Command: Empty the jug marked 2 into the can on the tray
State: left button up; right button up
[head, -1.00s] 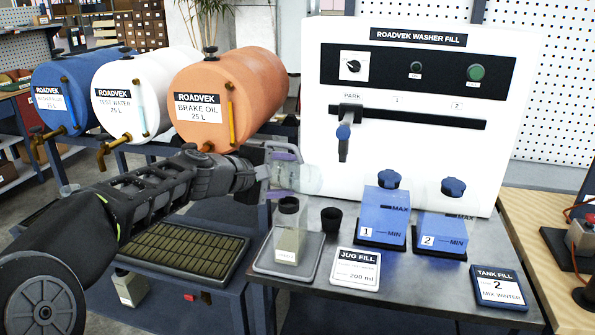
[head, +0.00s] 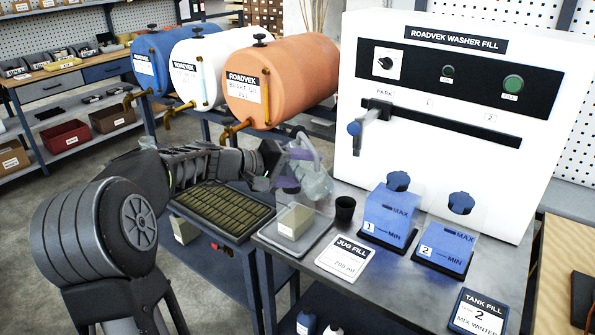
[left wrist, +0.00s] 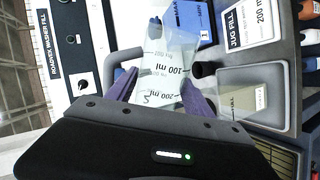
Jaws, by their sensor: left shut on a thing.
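A clear jug (head: 316,184) with black millilitre marks is held by my left gripper (head: 288,178), which is shut on it. In the left wrist view the jug (left wrist: 168,68) fills the middle between the purple fingers. It is tipped well over; its marks lie across the upright of the washer cabinet. Its number and any liquid inside are not clear to me. The can (head: 294,221), see-through with a pale block of colour low down, stands on the grey tray (head: 277,247). The jug is above the can and close to it. My right gripper is out of view.
A small black cup (head: 345,208) stands beside the tray. Blue tanks 1 (head: 391,222) and 2 (head: 446,247) stand before the white washer cabinet (head: 440,170). A jug fill card (head: 342,259) lies in front. Three drums stand behind my left arm.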

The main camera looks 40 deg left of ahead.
pick_arm(q)
jog(key=shift+s+a+f+m, duration=0.1)
jog(key=shift+a+m, duration=0.2)
jog(key=shift+a, duration=0.1)
jog(key=shift+d, duration=0.25)
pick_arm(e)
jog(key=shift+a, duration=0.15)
pick_arm(q)
jog(key=shift+a, duration=0.1)
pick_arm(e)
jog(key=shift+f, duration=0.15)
